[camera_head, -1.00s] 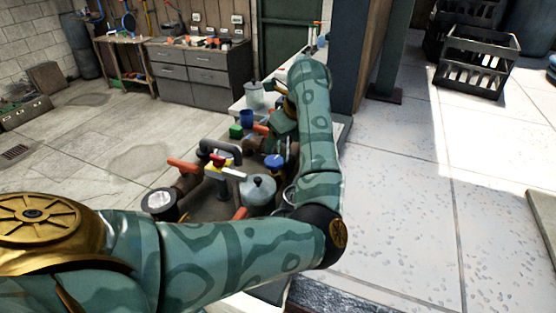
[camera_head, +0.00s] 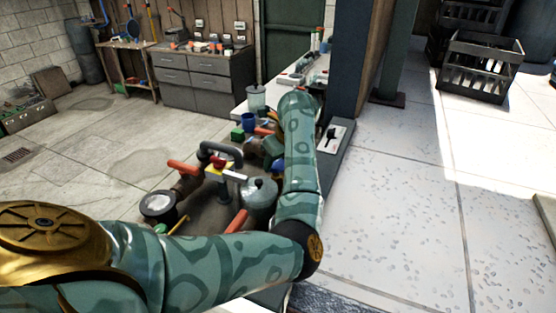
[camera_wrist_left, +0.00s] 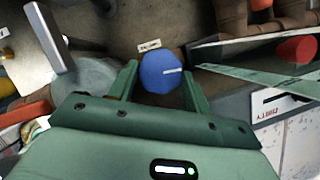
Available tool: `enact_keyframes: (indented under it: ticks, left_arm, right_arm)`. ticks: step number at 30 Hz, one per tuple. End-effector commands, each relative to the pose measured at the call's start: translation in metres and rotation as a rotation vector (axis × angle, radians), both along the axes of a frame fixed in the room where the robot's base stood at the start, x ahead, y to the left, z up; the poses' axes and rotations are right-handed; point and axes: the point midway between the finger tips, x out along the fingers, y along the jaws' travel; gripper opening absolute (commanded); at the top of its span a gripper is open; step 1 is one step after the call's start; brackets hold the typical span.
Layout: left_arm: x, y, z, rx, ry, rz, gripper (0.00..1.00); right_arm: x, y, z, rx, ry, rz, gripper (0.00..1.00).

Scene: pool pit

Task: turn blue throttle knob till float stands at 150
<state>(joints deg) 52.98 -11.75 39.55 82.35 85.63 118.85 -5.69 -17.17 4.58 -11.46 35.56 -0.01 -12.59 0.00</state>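The blue throttle knob (camera_wrist_left: 161,72) shows in the left wrist view as a round blue cap with a white pointer line toward the right. My left gripper (camera_wrist_left: 159,77) has its two green fingers apart, one on each side of the knob. I cannot tell whether either finger touches it. No float or scale can be read in either view. My right gripper is not in view.
A grey domed canister (camera_head: 259,194), a grey bent pipe (camera_head: 221,149) and red handles (camera_head: 184,167) stand close by. A blue cup (camera_head: 248,122) and a green block (camera_head: 237,134) are beyond. A white plate (camera_wrist_left: 281,104) lies right of the fingers. Open tiled floor is at right.

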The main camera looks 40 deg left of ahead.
Motion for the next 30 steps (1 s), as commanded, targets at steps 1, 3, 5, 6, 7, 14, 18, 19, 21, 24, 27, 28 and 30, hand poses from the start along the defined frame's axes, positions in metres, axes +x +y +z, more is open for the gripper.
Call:
enact_keyframes:
  ticks: [1, 3, 5, 6, 7, 14, 18, 19, 21, 24, 27, 28, 30]
  left_arm:
    - [0.0, 0.0, 0.0, -0.001, -0.001, 0.0, 0.26]
    - [0.0, 0.0, 0.0, -0.001, -0.001, -0.003, 0.26]
    - [0.0, 0.0, 0.001, -0.001, -0.001, -0.008, 0.26]
    - [0.0, 0.0, 0.001, -0.001, -0.002, -0.014, 0.26]
    - [0.0, 0.0, 0.001, -0.001, -0.001, -0.02, 0.26]
    - [-0.002, 0.0, 0.002, -0.001, -0.002, -0.125, 0.26]
    - [-0.003, 0.0, 0.003, -0.002, -0.002, -0.232, 0.26]
    - [-0.003, 0.0, 0.003, -0.001, -0.003, -0.257, 0.26]
    - [-0.003, 0.001, 0.003, -0.001, -0.002, -0.317, 0.26]
    - [-0.004, 0.001, 0.003, -0.002, -0.003, -0.402, 0.26]
    - [-0.005, 0.002, 0.003, 0.0, -0.001, -0.482, 0.26]
    - [-0.005, 0.002, 0.003, -0.002, -0.002, -0.506, 0.26]
    - [-0.005, 0.002, 0.003, -0.002, -0.002, -0.556, 0.26]
  right_arm:
    - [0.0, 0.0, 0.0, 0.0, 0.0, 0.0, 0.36]
    - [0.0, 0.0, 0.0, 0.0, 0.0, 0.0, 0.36]
    - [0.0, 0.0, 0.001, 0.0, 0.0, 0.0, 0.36]
    - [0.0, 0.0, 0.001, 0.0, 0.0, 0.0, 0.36]
    - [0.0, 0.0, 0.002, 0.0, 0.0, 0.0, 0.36]
    - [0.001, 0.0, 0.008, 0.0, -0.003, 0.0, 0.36]
    - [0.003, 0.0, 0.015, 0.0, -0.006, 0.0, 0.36]
    - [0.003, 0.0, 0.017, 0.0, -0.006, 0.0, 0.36]
    - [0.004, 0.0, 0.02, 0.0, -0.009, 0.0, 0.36]
    - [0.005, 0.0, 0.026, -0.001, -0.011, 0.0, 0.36]
    - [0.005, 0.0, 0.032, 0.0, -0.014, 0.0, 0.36]
    - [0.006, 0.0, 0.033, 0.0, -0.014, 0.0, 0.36]
    - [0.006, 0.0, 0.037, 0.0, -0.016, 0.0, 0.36]
